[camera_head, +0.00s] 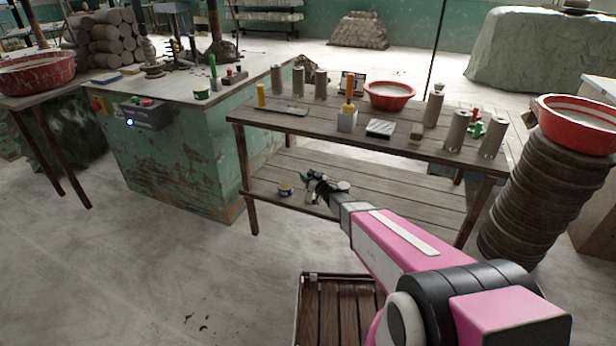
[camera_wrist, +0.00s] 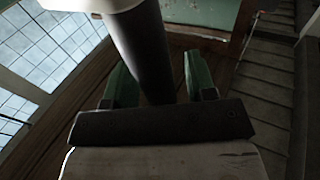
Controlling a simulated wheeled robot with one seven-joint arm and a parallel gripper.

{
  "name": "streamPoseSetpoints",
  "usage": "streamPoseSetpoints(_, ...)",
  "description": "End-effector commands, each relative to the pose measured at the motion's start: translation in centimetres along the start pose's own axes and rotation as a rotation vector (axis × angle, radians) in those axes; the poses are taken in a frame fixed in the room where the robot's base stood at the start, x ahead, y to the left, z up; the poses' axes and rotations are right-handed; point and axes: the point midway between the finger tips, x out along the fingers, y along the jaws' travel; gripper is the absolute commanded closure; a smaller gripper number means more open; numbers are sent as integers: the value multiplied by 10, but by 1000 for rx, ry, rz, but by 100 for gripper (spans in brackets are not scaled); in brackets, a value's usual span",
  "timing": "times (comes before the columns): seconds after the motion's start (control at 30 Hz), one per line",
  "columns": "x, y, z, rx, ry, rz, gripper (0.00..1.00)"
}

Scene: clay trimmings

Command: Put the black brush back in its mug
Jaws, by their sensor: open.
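My gripper (camera_head: 316,184) reaches over the lower shelf of the wooden table in the head view, its dark green fingers small and hard to make out. In the wrist view the two green fingers of my gripper (camera_wrist: 160,82) stand apart. A thick dark cylinder with a pale end, perhaps the black brush (camera_wrist: 142,45), shows between them; its lower end is hidden behind the gripper body. I cannot tell whether the fingers touch it.
A slatted crate (camera_head: 335,310) is on the floor, a round stack (camera_head: 535,205) at right. The shelf's right part looks clear.

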Motion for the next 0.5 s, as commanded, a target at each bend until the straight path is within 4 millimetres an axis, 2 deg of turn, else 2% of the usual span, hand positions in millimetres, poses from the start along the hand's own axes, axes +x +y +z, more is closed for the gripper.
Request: streamPoseSetpoints(0.5,-93,-1,-2,0,-1,1,49)
